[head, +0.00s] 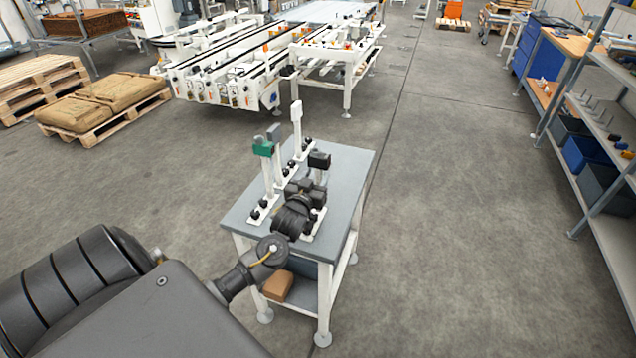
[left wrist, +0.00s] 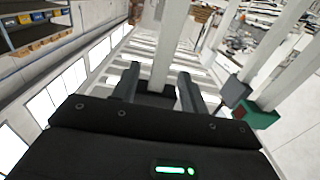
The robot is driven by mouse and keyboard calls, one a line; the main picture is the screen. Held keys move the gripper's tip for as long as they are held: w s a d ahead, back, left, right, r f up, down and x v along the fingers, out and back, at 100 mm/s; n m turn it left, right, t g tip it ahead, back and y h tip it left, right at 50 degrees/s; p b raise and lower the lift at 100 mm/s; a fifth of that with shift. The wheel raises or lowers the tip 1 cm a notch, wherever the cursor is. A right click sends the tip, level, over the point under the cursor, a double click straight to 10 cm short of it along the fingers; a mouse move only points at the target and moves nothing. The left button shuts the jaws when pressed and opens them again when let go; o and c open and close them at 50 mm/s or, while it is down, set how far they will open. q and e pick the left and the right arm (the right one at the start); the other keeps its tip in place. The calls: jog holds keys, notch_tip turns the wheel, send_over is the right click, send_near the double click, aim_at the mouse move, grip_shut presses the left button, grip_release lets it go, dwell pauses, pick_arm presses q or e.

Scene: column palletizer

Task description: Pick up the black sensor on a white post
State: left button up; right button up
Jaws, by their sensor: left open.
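The black sensor (head: 319,160) sits on a white post on the grey table, at the right of a group of post-mounted sensors. My left gripper (head: 306,190) is at that post, just below and left of the black head in the head view. In the left wrist view its two fingers (left wrist: 157,82) stand apart. The white post (left wrist: 167,45) shows between or just beyond them, with a dark block at its lower end; I cannot tell whether they touch. My right gripper is not in view.
A green sensor (head: 263,148), a grey sensor (head: 274,131) and a white sensor (head: 296,111) stand on nearby posts. The table (head: 345,165) is bare at its right. A conveyor (head: 215,75) stands behind, shelves (head: 597,110) at the right. Open floor lies between.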

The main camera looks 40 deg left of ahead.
pick_arm(q)
jog(key=x, duration=0.3)
jog(key=shift+w+f, duration=0.1)
jog(key=shift+w, duration=0.1)
jog(key=shift+c, duration=0.2)
grip_shut()
